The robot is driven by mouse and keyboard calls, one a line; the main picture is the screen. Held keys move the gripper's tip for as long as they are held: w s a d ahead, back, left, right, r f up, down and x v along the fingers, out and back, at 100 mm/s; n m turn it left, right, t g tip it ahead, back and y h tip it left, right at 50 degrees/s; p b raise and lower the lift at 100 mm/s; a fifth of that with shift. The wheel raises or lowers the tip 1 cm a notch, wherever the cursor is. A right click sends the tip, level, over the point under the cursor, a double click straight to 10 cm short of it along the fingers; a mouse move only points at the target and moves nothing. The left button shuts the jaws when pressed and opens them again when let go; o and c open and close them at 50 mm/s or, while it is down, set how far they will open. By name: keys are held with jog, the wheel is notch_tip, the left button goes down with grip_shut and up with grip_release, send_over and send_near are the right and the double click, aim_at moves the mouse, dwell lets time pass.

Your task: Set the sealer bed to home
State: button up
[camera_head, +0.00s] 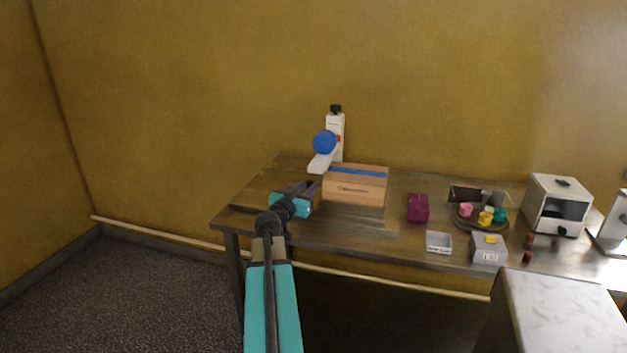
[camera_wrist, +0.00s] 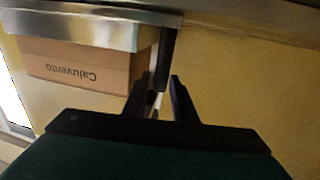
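The sealer bed looks to be the low grey platform (camera_head: 357,212) under a cardboard box with a blue strip on top (camera_head: 355,190). In the wrist view its metal edge (camera_wrist: 90,30) runs along the top, with the box (camera_wrist: 80,70) upside down against it. A dark upright bar (camera_wrist: 168,50) stands at the end of that edge. My gripper (camera_head: 305,189) is at the left end of the bed. In the wrist view its fingertips (camera_wrist: 163,82) are apart, close to the bar; I cannot tell whether they touch it.
A white stand with a blue disc (camera_head: 324,142) rises behind the box. To the right on the table (camera_head: 370,243) are a purple block (camera_head: 418,208), a white tray (camera_head: 439,242), a round tray of coloured pieces (camera_head: 466,223), a grey box (camera_head: 488,250) and a white cabinet (camera_head: 557,188).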

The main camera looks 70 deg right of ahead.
jog(key=p, duration=0.1)
send_over(315, 199)
jog(key=shift+w+d, duration=0.1)
jog(key=shift+d, duration=0.1)
dwell(0.4)
